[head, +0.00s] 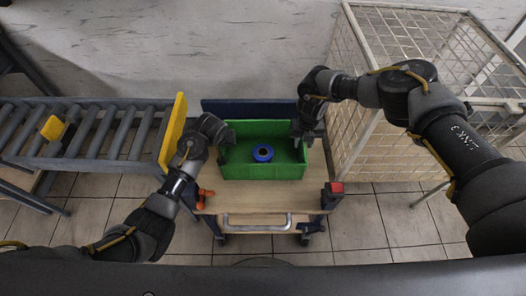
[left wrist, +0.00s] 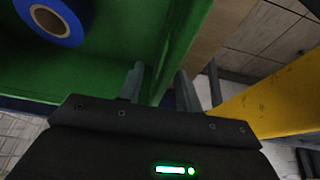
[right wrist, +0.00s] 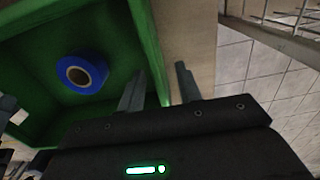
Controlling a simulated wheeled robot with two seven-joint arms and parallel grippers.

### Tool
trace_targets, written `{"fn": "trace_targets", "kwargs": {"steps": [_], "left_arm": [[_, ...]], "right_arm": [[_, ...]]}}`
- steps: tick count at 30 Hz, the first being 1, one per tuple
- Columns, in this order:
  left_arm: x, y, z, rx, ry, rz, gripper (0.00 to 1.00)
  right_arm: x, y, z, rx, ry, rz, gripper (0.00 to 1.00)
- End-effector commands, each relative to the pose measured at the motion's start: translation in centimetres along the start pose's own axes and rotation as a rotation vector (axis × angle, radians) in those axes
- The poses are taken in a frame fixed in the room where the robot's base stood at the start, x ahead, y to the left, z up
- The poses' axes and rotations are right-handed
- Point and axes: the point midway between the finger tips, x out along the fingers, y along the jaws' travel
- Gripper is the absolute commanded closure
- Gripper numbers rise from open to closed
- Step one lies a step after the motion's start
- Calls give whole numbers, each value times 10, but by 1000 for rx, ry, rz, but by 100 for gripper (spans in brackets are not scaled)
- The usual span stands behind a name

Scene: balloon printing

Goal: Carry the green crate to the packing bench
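The green crate (head: 263,172) sits on a wooden-topped cart (head: 256,203) at the middle of the head view. A blue roll (head: 263,153) lies inside it. My left gripper (head: 226,140) is at the crate's left wall. In the left wrist view its fingers (left wrist: 160,88) are apart, with the crate wall between them. My right gripper (head: 300,138) is at the right wall. In the right wrist view its fingers (right wrist: 160,90) also stand apart on either side of the wall. Gaps show beside the wall in both wrist views. I cannot identify a packing bench.
A roller conveyor (head: 85,135) with a yellow end plate (head: 173,135) stands close on the left. A wire cage (head: 385,125) stands close on the right. The cart has a front handle (head: 256,228) and a red button (head: 337,187). Tiled floor (head: 385,220) is open at the front right.

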Motion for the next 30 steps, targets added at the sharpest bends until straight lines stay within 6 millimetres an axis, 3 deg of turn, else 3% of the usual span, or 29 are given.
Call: {"fn": "trace_targets", "kwargs": {"steps": [3, 11, 24, 30], "left_arm": [[0, 0, 0, 0, 0, 0, 68], [0, 0, 0, 0, 0, 0, 100], [-1, 0, -1, 0, 1, 0, 100], [-10, 0, -4, 0, 1, 0, 100]], "right_arm": [[0, 0, 0, 0, 0, 0, 68], [0, 0, 0, 1, 0, 0, 100], [-1, 0, 0, 1, -1, 0, 100], [-11, 0, 0, 1, -1, 0, 100]]}}
